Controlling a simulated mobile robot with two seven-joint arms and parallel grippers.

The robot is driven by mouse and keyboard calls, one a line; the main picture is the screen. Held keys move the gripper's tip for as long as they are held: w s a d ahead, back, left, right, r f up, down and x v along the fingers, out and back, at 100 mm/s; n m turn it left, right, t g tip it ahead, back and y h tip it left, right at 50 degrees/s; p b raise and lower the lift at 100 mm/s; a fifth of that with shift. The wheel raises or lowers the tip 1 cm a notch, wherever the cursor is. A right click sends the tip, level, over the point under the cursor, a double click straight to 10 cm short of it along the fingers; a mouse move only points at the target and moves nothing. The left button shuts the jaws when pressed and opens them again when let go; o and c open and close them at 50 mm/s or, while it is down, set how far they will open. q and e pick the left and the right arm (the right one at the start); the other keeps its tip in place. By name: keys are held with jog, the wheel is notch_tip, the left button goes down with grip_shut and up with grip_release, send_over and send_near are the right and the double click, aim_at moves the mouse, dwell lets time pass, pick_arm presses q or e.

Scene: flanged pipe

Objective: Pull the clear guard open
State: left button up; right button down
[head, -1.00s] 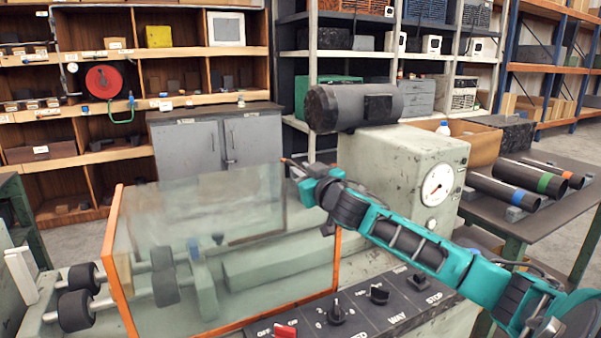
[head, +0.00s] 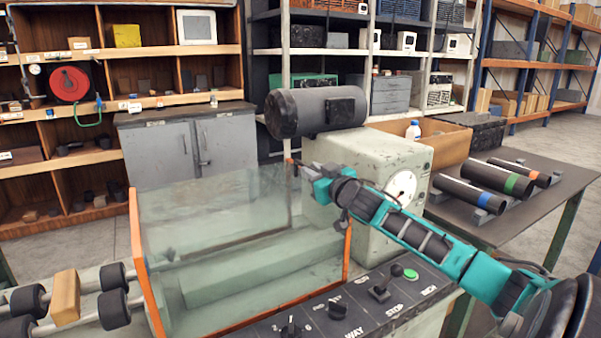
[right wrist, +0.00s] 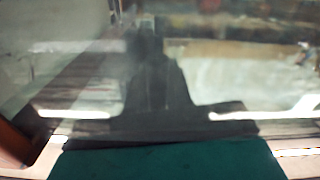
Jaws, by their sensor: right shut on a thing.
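The clear guard (head: 215,215) is a see-through box-like cover with orange edge strips, standing over the bed of the green-grey machine (head: 355,170). Its left orange edge (head: 145,255) stands just right of the black rollers. My right gripper (head: 296,165) is at the guard's upper right, below the dark motor cylinder, and is shut on the guard. Its fingertips are small and partly hidden, so the exact grip point is unclear. The right wrist view looks through hazy clear sheet and shows a dark gripper shape (right wrist: 165,90). My left gripper is not in view.
Black rollers (head: 115,290) and a wooden block (head: 66,297) lie uncovered left of the guard. A control panel (head: 350,308) with knobs runs along the front. The motor cylinder (head: 318,111) is above the gripper. A table (head: 540,210) with dark pipes stands at right.

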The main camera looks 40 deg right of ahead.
jog(key=shift+s+d+r+p, duration=0.1)
jog(key=shift+s+d+p, duration=0.1)
jog(key=shift+d, duration=0.65)
jog(key=shift+s+d+p, duration=0.1)
jog(key=shift+s+d, duration=0.1)
jog(key=shift+d, duration=0.65)
jog(key=c, duration=1.1)
grip_release()
jog(key=shift+s, duration=0.1)
jog(key=shift+s+a+f, duration=0.2)
jog(key=shift+s, duration=0.35)
jog(key=p+v, duration=0.1)
jog(key=v, duration=1)
jog(key=shift+s+r, duration=0.1)
jog(key=shift+s, duration=0.2)
